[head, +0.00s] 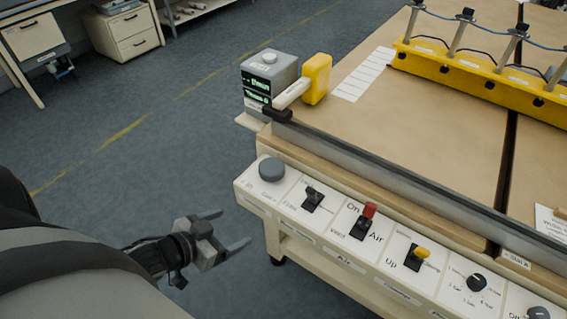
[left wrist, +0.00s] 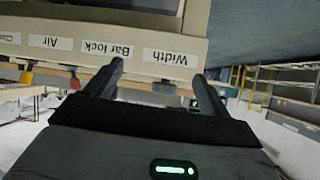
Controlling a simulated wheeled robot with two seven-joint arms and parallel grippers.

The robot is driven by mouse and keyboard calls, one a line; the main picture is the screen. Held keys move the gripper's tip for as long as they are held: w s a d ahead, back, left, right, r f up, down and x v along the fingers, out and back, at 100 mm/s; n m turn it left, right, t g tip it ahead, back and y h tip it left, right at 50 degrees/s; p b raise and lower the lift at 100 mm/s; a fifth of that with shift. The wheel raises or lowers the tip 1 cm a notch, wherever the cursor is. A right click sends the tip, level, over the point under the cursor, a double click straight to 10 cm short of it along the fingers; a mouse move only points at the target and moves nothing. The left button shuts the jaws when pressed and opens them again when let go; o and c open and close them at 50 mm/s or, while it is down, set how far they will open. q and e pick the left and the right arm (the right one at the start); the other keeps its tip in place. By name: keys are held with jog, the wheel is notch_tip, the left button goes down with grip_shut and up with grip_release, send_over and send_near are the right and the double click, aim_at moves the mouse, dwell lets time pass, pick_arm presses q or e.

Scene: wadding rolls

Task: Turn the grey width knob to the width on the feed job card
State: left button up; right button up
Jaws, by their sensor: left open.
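The grey width knob (head: 271,169) sits on the left end of the slanted white control panel (head: 238,189) in the head view. My left gripper (head: 236,227) is open and empty, in front of the panel's left end, below and left of the knob and apart from it. My right gripper is not in view.
A grey box with a green display (head: 257,91) stands at the table corner beside a yellow block (head: 316,78). Right of the knob are a black switch (head: 313,198), a red-topped lever (head: 367,218), a yellow-topped lever (head: 419,254) and black knobs.

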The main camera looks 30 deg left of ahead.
pick_arm(q)
jog(key=w+a+r+m+h, duration=0.1)
jog(key=w+a+r+h, duration=0.15)
jog(key=a+r, duration=0.25)
jog(key=m+h+b, duration=0.1)
jog(key=b, duration=0.3)
send_near(269, 167)
jog(key=x, duration=1)
jog(key=shift+w+d+f, duration=0.15)
jog(key=shift+w, duration=0.2)
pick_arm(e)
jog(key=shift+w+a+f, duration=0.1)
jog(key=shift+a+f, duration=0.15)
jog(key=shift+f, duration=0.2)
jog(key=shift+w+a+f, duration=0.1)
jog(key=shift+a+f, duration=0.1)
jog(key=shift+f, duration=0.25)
pick_arm(q)
jog(key=c, duration=1)
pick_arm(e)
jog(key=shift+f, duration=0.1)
